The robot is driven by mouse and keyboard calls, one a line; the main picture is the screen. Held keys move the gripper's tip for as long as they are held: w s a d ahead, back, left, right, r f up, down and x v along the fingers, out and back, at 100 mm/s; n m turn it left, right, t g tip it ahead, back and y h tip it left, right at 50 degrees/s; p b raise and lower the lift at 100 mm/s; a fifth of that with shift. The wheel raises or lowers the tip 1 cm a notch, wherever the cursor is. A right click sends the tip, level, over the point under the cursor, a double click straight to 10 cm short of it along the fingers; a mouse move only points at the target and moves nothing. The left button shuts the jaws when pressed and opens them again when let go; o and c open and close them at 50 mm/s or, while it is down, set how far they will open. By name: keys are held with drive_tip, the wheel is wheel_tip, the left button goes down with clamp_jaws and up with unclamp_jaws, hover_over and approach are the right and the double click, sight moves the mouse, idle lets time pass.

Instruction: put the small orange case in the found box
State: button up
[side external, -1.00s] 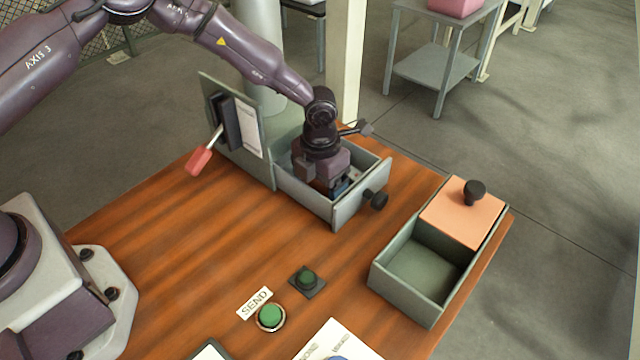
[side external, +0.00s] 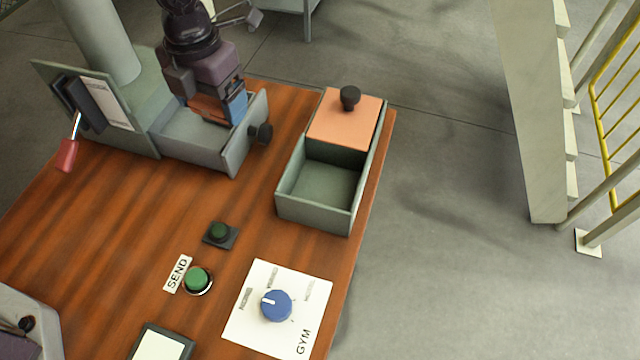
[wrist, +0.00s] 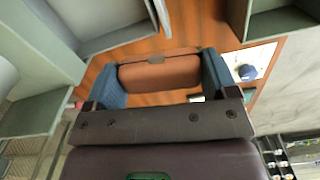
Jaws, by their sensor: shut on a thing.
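The small orange case (side external: 205,107) is held between the blue fingers of my gripper (side external: 217,107), just above the grey open drawer (side external: 208,152). In the wrist view the orange case (wrist: 160,75) spans the space between the two blue fingers of my gripper (wrist: 162,78). A green-grey open box (side external: 315,207) with an orange lid (side external: 345,122) and black knob stands to the right of the drawer. Its front part is uncovered and looks empty. No "found" label is readable on it.
A panel (side external: 95,105) with a red-handled lever (side external: 67,153) stands left of the drawer. Bare wood table lies between.

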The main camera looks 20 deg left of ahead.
drive_tip(key=s+d+r+m, duration=0.35)
drive_tip(key=s+m, duration=0.35)
drive_tip(key=m, duration=1)
drive_tip(key=s+d+r+m, duration=0.2)
drive_tip(key=s+d+m, duration=0.3)
drive_tip(key=m, duration=1.3)
drive_tip(key=shift+n, duration=0.3)
drive_tip(key=shift+w+d+f, duration=1.45)
drive_tip(key=shift+w+f, duration=0.05)
drive_tip(key=shift+f, duration=0.65)
drive_tip(key=shift+w+d+f, duration=1.4)
drive_tip(key=shift+w+f, duration=0.1)
drive_tip(key=shift+f, duration=0.7)
drive_tip(key=shift+w+d+f, duration=1.45)
drive_tip(key=shift+w+f, duration=0.05)
drive_tip(key=shift+f, duration=0.65)
drive_tip(key=shift+f, duration=0.15)
